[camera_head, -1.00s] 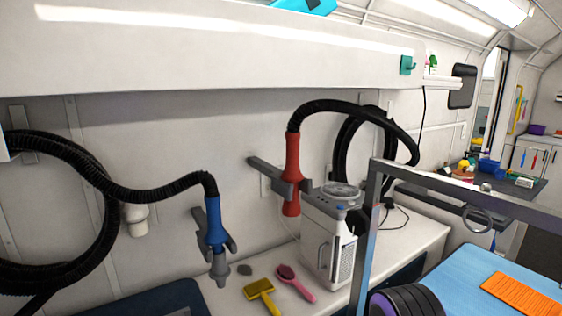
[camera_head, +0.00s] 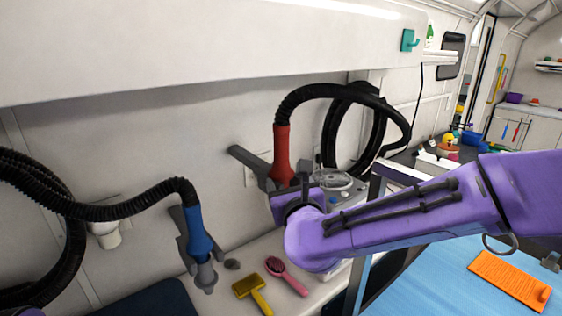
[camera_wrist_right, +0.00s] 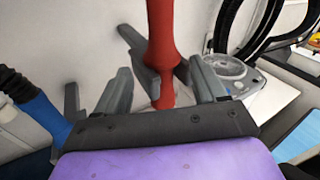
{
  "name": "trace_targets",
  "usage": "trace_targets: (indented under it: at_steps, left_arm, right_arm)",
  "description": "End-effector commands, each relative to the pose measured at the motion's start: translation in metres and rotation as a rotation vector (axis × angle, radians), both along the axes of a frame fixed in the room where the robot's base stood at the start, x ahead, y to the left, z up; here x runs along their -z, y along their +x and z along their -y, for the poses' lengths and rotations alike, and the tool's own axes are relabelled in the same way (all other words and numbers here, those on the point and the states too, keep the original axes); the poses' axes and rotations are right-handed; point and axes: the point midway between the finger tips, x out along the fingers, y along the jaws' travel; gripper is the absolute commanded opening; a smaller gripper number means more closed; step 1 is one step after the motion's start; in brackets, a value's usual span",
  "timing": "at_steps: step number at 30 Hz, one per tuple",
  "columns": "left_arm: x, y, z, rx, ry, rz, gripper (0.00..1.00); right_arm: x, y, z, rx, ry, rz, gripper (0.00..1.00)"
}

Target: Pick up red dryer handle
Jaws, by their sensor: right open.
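The red dryer handle (camera_head: 281,151) hangs upright in a grey wall holder (camera_head: 249,160), with a black hose rising from its top. Its lower end is hidden behind my right gripper in the head view. My right gripper (camera_head: 297,193) is in front of the handle. In the right wrist view the red handle (camera_wrist_right: 161,45) stands between the two open grey fingers of my right gripper (camera_wrist_right: 163,80), apparently beyond them. I cannot tell whether a finger touches it. My left gripper is not in view.
A blue dryer handle (camera_head: 196,232) hangs in its own holder at left. A yellow brush (camera_head: 252,288) and a pink brush (camera_head: 284,272) lie on the counter below. A white machine (camera_head: 345,186) stands right of the red handle. A blue table (camera_head: 430,285) holds an orange mat (camera_head: 508,279).

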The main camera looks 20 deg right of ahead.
Motion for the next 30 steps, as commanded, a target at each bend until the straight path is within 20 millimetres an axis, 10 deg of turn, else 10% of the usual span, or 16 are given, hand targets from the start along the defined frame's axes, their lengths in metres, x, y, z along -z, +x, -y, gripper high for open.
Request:
trace_targets:
  at_steps: [5,21,30]
  left_arm:
    - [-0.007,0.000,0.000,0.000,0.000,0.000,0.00]
    - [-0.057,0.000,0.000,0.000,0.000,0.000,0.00]
    - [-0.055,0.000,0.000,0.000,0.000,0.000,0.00]
  right_arm:
    - [-0.040,0.010,-0.005,-0.004,0.129,0.079,0.71]
    - [-0.039,0.094,0.014,-0.006,0.125,0.075,0.71]
    - [-0.035,0.100,0.015,-0.006,0.127,0.076,0.64]
